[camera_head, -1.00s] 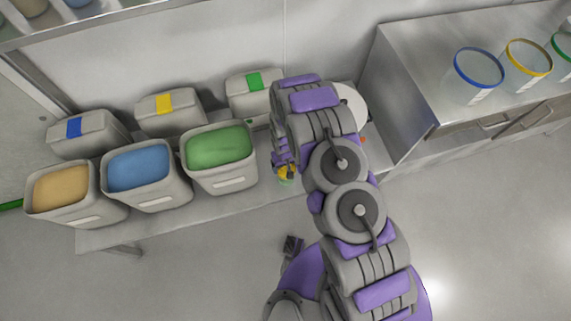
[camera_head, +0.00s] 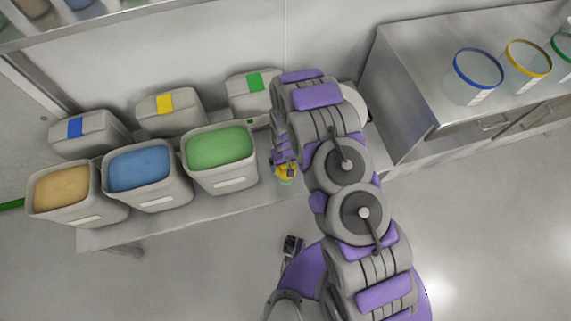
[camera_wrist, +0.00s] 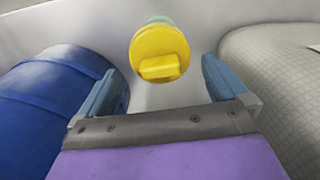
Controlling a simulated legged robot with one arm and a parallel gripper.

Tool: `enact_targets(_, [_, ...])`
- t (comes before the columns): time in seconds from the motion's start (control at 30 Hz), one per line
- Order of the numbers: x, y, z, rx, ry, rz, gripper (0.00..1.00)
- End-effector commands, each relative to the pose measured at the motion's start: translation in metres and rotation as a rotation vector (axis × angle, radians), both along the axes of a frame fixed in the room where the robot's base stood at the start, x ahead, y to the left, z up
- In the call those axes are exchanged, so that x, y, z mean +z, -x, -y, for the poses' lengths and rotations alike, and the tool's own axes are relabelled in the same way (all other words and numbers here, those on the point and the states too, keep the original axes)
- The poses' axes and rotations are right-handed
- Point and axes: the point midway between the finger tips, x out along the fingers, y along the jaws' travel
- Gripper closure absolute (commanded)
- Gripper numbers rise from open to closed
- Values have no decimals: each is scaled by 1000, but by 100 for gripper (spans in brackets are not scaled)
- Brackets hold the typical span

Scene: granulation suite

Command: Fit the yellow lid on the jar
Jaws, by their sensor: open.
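The yellow lid (camera_wrist: 160,45) is round with a raised grip bar and faces my wrist camera, just beyond and between my fingertips. A pale green edge of the jar (camera_wrist: 158,19) shows behind its top; most of the jar is hidden. I cannot tell whether the lid is fully seated. In the head view the yellow lid (camera_head: 284,170) and the pale jar (camera_head: 286,181) show small at the bench's front edge, partly covered by my gripper (camera_head: 285,158). My gripper, also in the wrist view (camera_wrist: 163,84), is open with nothing between its fingers.
Open bins with tan (camera_head: 62,186), blue (camera_head: 139,168) and green (camera_head: 219,146) contents stand left on the bench (camera_head: 180,219). Closed bins stand behind them. A steel counter (camera_head: 425,60) with clear tubs is at right. A blue rounded body (camera_wrist: 45,105) flanks my gripper.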

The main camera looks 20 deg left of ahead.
Motion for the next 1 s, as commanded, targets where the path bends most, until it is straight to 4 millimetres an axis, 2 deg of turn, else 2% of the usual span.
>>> enact_targets(0.1, [29,-2,-1,0,-3,4,0])
enact_targets(0.6, [127,-3,-2,-2,-2,3,0])
enact_targets(0.8, [144,-2,-1,-1,0,0,0])
enact_targets(1.0, [147,-2,-2,-1,0,0,0])
